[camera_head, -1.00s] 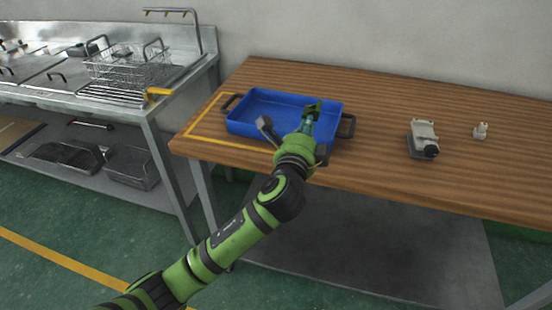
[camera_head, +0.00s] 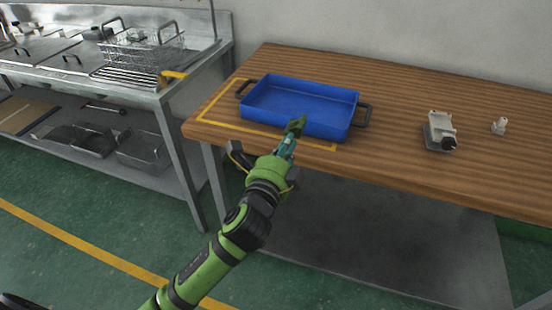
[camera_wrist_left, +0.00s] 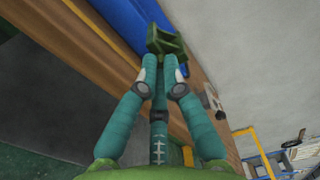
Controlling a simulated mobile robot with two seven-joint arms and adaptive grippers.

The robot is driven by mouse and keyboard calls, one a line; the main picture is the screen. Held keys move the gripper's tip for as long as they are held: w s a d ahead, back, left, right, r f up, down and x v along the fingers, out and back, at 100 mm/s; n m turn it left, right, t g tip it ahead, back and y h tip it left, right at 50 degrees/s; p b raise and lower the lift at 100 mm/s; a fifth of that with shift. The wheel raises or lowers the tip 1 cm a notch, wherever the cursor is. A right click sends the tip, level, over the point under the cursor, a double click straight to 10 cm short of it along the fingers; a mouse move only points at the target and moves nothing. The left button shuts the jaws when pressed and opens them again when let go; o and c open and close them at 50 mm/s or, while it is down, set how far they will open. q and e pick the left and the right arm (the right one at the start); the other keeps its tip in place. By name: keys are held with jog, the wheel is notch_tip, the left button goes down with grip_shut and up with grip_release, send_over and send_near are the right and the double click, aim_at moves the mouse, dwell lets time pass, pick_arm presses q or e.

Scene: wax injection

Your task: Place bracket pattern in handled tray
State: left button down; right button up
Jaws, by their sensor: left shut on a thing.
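The blue tray (camera_head: 300,105) with a dark handle at each end stands on the wooden table, inside a yellow taped outline. Its visible floor is bare. My left gripper (camera_head: 291,139) is at the tray's front side, above the table's front edge. It is shut on a small green bracket pattern (camera_head: 297,126), which overlaps the tray's front wall in the head view. In the left wrist view the teal fingers (camera_wrist_left: 160,72) close on the green bracket pattern (camera_wrist_left: 167,44), with the blue tray (camera_wrist_left: 128,22) beside it. My right gripper is not in view.
A steel sink bench with a wire basket (camera_head: 145,50) is at the left. The table between tray and device is clear.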

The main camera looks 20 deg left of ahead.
pick_arm(q)
notch_tip(320, 180, down, 6)
jog(key=a+b, duration=0.1)
jog(key=a, duration=0.1)
jog(key=shift+w+a, duration=0.35)
jog(key=c, duration=1.4)
grip_release()
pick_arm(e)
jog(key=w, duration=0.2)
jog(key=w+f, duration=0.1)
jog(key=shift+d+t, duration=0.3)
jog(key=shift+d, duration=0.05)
pick_arm(q)
jog(key=shift+r, duration=0.15)
jog(key=shift+s+a+b, duration=0.2)
jog(key=shift+s+b, duration=0.45)
jog(key=shift+s, duration=5.3)
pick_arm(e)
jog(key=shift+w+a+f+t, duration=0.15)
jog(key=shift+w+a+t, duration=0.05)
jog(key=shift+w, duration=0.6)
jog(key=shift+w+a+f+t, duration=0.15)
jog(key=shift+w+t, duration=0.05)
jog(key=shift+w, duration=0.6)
